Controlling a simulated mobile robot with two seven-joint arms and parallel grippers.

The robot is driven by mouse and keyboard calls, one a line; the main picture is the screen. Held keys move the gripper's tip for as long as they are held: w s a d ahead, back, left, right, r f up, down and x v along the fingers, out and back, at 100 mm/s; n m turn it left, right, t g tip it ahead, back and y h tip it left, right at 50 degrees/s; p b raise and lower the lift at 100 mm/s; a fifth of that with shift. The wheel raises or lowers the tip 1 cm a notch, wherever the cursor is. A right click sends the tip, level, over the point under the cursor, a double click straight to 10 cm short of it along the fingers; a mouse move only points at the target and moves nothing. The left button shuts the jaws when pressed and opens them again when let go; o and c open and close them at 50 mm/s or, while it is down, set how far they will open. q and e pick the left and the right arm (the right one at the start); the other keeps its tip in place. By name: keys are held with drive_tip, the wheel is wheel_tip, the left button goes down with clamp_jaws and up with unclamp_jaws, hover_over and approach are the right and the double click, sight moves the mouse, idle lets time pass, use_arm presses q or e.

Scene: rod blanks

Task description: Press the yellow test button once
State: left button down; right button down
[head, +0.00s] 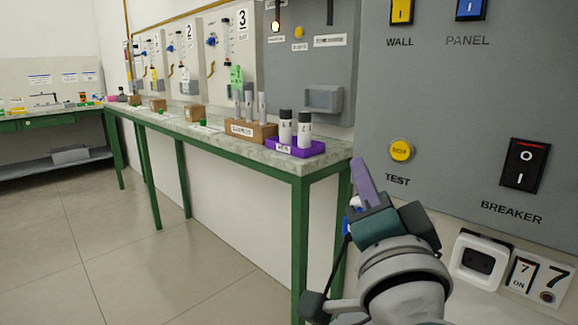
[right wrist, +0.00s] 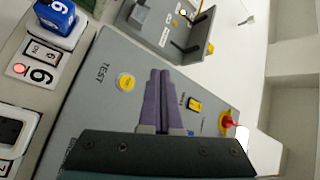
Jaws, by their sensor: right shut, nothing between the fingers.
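The yellow test button (head: 401,150) is a round button on the grey panel, above the label TEST. It also shows in the right wrist view (right wrist: 126,82), to the left of my fingers. My right gripper (head: 362,168) has purple fingers that are closed together and empty. In the head view its tips are left of the button and a little lower. In the right wrist view the tips (right wrist: 159,72) point at the panel side, apart from the button in the picture. I cannot tell how far they are from the panel surface. My left gripper is not in view.
The grey panel (head: 450,100) also carries the black BREAKER switch (head: 525,165), yellow WALL switch (head: 401,10) and blue PANEL switch (head: 471,8). A white socket (head: 480,261) sits below. A green-legged bench (head: 310,164) with a purple tray (head: 312,150) runs along the wall. Floor at left is clear.

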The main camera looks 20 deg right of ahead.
sight(396, 160)
drive_tip(key=shift+r, duration=0.1)
drive_tip(key=shift+d, duration=0.15)
drive_tip(key=shift+w+d+b, duration=0.2)
drive_tip(key=shift+w+d, duration=0.35)
drive_tip(key=shift+d, duration=0.75)
drive_tip(key=shift+w+d+b, duration=0.25)
drive_tip(key=shift+w+d, duration=0.3)
drive_tip(key=shift+d, duration=0.8)
drive_tip(key=shift+w+d+b, duration=0.2)
drive_tip(key=shift+w+d, duration=0.35)
drive_tip(key=shift+d, duration=0.75)
drive_tip(key=shift+w+d, duration=0.2)
drive_tip(key=shift+d, duration=0.2)
